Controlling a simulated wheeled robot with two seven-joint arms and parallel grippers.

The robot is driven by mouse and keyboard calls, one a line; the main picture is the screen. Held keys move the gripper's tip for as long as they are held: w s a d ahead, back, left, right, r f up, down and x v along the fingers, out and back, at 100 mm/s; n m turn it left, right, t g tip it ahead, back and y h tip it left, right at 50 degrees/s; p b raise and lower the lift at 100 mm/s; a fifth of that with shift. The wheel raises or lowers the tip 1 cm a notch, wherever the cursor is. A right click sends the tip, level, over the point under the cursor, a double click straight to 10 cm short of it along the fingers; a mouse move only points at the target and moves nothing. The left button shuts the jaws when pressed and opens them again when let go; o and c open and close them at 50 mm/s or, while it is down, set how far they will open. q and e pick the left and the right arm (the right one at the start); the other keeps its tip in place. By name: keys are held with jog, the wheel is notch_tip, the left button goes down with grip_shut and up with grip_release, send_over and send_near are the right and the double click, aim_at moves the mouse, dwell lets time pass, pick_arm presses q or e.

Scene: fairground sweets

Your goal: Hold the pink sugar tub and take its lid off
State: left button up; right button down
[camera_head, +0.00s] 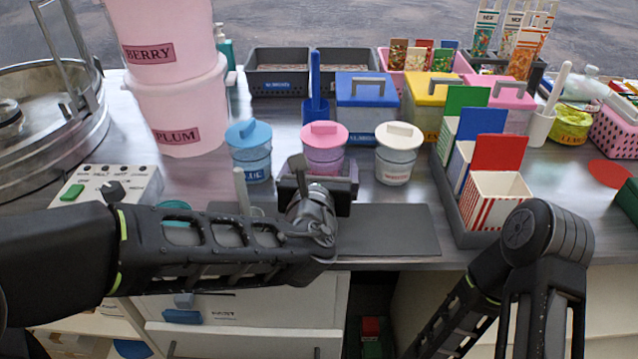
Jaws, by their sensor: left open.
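The pink sugar tub (323,161) stands upright on the counter between a blue-lidded tub and a white-lidded tub. Its pink lid (324,134), with a raised bar handle, sits on top. My left gripper (318,178) is at the near side of the pink tub, low in front of its body. It is open, and I cannot tell whether its fingers touch the tub. The gripper and wrist hide the lower front of the tub. My right arm comes in at the lower right and bends downward; its gripper is out of frame.
The blue tub (249,160) and white tub (396,163) stand close on either side. Striped boxes with coloured flaps fill a grey tray (468,227) at right. Large pink buckets (188,112) stand at left.

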aim_at(324, 131)
pick_arm(q)
jog(key=shift+b+x, duration=0.65)
jog(key=shift+x, duration=1.4)
jog(key=shift+c, duration=0.4)
jog(key=c, duration=0.8)
jog(key=shift+o, duration=0.2)
jog(key=shift+r+p, duration=0.35)
jog(key=shift+r, duration=0.4)
